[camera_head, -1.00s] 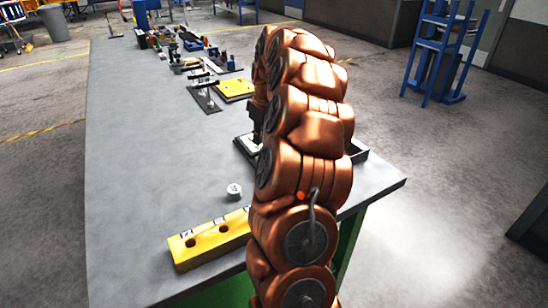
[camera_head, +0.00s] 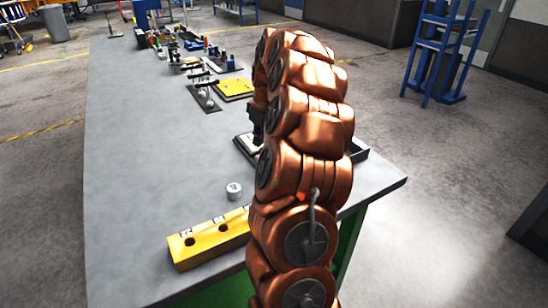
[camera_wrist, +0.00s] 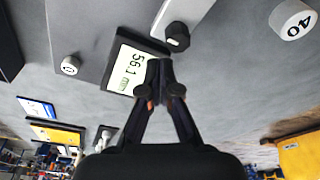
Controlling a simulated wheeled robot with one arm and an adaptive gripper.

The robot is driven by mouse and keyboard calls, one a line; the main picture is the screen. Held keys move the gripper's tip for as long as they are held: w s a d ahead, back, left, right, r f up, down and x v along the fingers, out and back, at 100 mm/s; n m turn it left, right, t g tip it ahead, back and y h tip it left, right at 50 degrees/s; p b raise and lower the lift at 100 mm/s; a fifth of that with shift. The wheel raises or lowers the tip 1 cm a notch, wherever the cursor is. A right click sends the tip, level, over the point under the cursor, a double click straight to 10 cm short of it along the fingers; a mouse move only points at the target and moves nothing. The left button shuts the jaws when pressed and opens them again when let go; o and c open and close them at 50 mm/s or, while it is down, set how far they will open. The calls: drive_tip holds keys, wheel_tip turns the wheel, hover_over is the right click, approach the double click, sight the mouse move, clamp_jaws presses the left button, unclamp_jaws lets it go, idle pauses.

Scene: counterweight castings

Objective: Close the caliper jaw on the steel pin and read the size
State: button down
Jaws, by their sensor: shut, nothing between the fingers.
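The caliper's display (camera_wrist: 131,70) reads 56.1 mm in the wrist view; part of it shows in the head view (camera_head: 246,146). Beside it is a pale bar (camera_wrist: 186,14), seemingly a jaw, with a black knob (camera_wrist: 178,37). A small round piece with a light, marked top (camera_wrist: 70,66) stands on the grey plate; I cannot tell if it is the steel pin. My gripper (camera_wrist: 160,68) is shut and empty, its tips beside the display's edge near the knob. Contact cannot be told. In the head view my arm hides most of the caliper.
A white cylinder marked 40 (camera_wrist: 293,19) stands on the bench (camera_head: 150,150), and also shows in the head view (camera_head: 234,191). A yellow block with holes (camera_head: 208,242) lies near the front edge. A yellow plate (camera_head: 235,87) and several tools stand farther back. The bench's left side is clear.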

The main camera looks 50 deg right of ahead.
drive_tip(key=shift+f+b, duration=0.6)
drive_tip(key=shift+f, duration=0.6)
drive_tip(key=shift+s+a+b, duration=0.2)
drive_tip(key=shift+s+b, duration=0.15)
drive_tip(key=shift+s, duration=0.3)
drive_tip(key=shift+s+a+b, duration=0.25)
drive_tip(key=shift+s+b, duration=0.15)
drive_tip(key=shift+s, duration=0.2)
drive_tip(key=shift+s+a+b, duration=0.2)
drive_tip(key=shift+s+b, duration=0.15)
drive_tip(key=shift+s, duration=0.3)
drive_tip(key=shift+s+f, duration=0.1)
drive_tip(key=shift+s, duration=0.05)
idle(1.6)
drive_tip(key=shift+r+p, duration=0.75)
drive_tip(key=shift+r, duration=2.9)
